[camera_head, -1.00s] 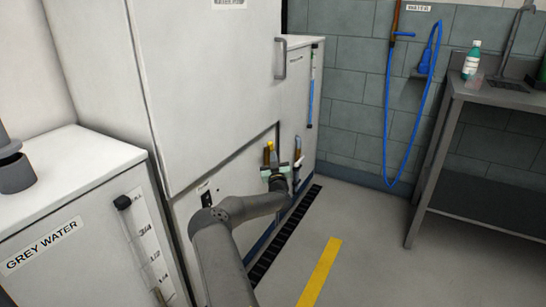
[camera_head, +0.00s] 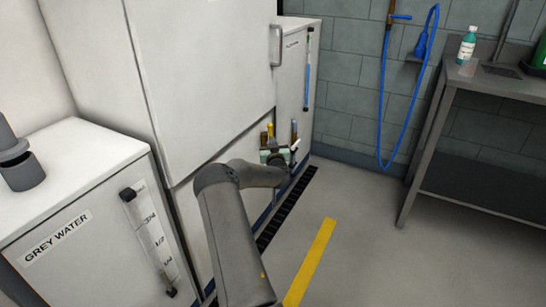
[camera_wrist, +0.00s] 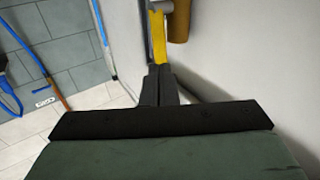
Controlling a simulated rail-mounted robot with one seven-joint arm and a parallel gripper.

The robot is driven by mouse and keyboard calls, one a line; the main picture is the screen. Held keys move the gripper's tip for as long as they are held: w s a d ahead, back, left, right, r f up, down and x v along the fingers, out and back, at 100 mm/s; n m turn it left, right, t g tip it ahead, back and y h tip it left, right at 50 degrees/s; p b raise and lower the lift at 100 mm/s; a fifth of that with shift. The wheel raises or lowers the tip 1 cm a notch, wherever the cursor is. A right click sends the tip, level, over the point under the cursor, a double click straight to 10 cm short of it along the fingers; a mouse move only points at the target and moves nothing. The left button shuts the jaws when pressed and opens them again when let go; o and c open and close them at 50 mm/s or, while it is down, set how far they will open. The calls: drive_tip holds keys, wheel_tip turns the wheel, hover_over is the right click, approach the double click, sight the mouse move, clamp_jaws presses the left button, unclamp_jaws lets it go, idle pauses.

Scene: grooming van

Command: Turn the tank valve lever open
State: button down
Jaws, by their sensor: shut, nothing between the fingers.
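A yellow lever (camera_head: 270,130) stands roughly upright at the low front of the white cabinets in the head view, beside a brown cylindrical part (camera_head: 263,138). In the wrist view the yellow lever (camera_wrist: 158,40) hangs from a grey fitting (camera_wrist: 160,5), with the brown cylinder (camera_wrist: 179,22) to its right. My gripper (camera_head: 283,154) is low in front of the cabinet, close to the lever. Its fingers (camera_wrist: 160,84) are shut and empty, their tips right at the yellow lever's end; I cannot tell whether they touch. My gripper partly hides the valve in the head view.
The grey water tank (camera_head: 85,200) is at left. A blue hose (camera_head: 383,120) hangs on the tiled wall. A metal table (camera_head: 480,110) stands at right. The floor (camera_head: 365,240) between is clear.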

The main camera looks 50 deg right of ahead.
drive_tip(key=p+v, duration=0.1)
drive_tip(key=v, duration=1)
drive_tip(key=shift+s+a+f+p, duration=0.15)
drive_tip(key=shift+f+p, duration=0.05)
drive_tip(key=shift+p, duration=0.15)
drive_tip(key=shift+r, duration=0.1)
